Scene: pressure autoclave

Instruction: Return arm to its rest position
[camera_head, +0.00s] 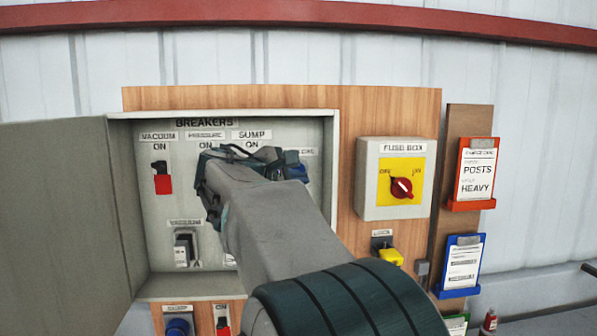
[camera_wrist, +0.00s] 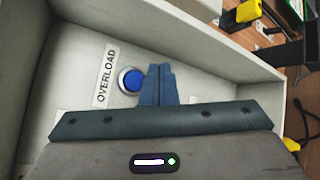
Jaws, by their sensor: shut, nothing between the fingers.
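My arm reaches forward into the open breaker box (camera_head: 330,200). In the wrist view my gripper (camera_wrist: 160,70) shows two blue fingers pressed together with nothing between them. The fingertips are just right of a round blue button (camera_wrist: 130,79) beside the OVERLOAD label (camera_wrist: 106,75); I cannot tell whether they touch it. In the head view the wrist covers the box's middle and right, and the fingertips are hidden.
The box door (camera_head: 60,210) stands open at left. A VACUUM breaker with a red part (camera_head: 163,184) is inside. Right of the box are a fuse box (camera_head: 370,207) with a red knob (camera_head: 401,187), a yellow padlock (camera_head: 391,256), and red (camera_head: 470,205) and blue (camera_head: 456,292) clipboards.

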